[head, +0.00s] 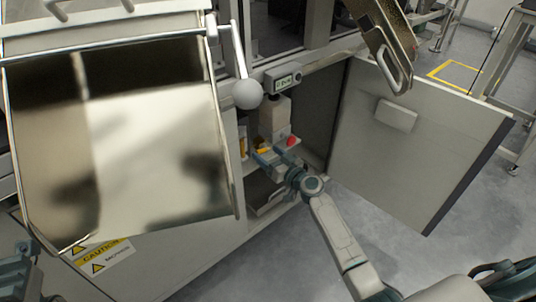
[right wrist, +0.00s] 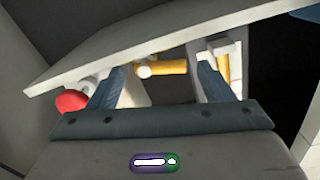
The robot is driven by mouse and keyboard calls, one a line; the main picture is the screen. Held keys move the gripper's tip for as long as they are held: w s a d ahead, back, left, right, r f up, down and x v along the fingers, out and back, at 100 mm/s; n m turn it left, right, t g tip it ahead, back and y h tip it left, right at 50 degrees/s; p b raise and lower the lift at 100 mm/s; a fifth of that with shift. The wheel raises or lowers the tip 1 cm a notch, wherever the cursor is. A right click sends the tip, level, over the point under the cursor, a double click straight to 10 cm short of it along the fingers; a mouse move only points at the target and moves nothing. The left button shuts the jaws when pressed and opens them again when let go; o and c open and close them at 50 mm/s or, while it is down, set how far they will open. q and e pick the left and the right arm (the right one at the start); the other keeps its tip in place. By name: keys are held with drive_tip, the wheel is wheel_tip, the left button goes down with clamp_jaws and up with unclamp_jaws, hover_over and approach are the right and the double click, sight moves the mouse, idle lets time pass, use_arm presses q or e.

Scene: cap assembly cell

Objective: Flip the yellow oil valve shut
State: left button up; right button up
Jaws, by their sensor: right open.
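The yellow oil valve shows in the right wrist view as a short yellow handle (right wrist: 174,67) with a pale rounded end, lying roughly level across the picture. In the head view a small yellow piece (head: 263,150) shows inside the open cabinet, partly covered by my gripper. My right gripper (head: 268,157) reaches into the cabinet from the right. It is open, with one finger on each side of the handle's view; I cannot tell whether either finger touches it. A teal part of my left gripper (head: 17,268) shows at the lower left edge, its jaws unclear.
A red knob (right wrist: 72,101) sits left of the fingers. An upright yellow part (right wrist: 224,68) stands in a white frame at right. A pale panel edge (right wrist: 150,42) spans above. The open cabinet door (head: 425,150) stands right of my arm; a ball-ended lever (head: 247,94) hangs above.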

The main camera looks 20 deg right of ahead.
drive_tip(key=v, duration=1)
